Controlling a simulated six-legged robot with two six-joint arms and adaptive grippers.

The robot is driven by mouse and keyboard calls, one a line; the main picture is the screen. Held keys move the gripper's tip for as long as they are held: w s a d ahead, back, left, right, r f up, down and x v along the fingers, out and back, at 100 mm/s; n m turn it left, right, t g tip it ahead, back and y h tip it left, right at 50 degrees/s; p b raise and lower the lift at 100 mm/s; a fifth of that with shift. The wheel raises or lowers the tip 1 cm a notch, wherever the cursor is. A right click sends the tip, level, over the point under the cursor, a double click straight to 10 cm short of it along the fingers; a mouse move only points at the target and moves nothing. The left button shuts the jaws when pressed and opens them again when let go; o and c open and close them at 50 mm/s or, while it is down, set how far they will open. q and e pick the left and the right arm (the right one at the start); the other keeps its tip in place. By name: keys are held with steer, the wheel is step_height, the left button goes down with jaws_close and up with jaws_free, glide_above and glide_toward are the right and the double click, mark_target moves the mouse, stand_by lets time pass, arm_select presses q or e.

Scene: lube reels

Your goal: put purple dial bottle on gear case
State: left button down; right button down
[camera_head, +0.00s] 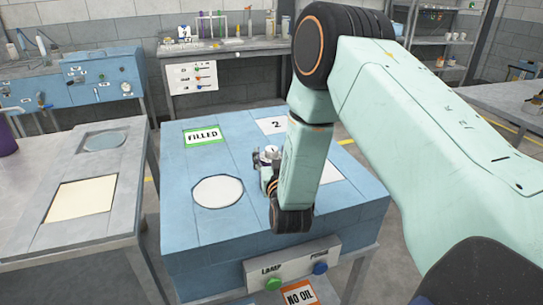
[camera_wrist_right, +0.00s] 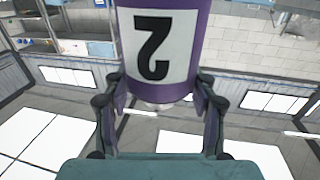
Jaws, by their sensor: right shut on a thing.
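A purple bottle (camera_wrist_right: 160,85) with a white label bearing an upside-down black 2 fills the top middle of the right wrist view. My right gripper (camera_wrist_right: 163,98) is shut on it, one finger on each side. In the head view my right gripper (camera_head: 268,168) is above the blue case (camera_head: 225,240), partly behind my own arm. The bottle is not clearly visible there, and no dial shows. I cannot tell whether the blue case is the gear case. It has a white round pad (camera_head: 217,191) on top. My left gripper is not in view.
A FILLED label (camera_head: 202,136) and a 2 label (camera_head: 274,126) are on the case top. Its front has a green button (camera_head: 272,284) and a blue button (camera_head: 320,268). A grey table (camera_head: 110,215) stands at left, with a purple object (camera_head: 6,138) at the picture edge.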

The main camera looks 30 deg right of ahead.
steer(key=c, duration=0.7)
jaws_free()
steer(key=shift+s+d, duration=0.2)
steer(key=shift+c, duration=0.2)
steer(key=o, duration=0.3)
steer(key=shift+w+a, duration=0.15)
steer(key=shift+a, duration=0.05)
steer(key=shift+d, duration=0.15)
steer(key=shift+r, duration=0.15)
steer(key=v, duration=1.2)
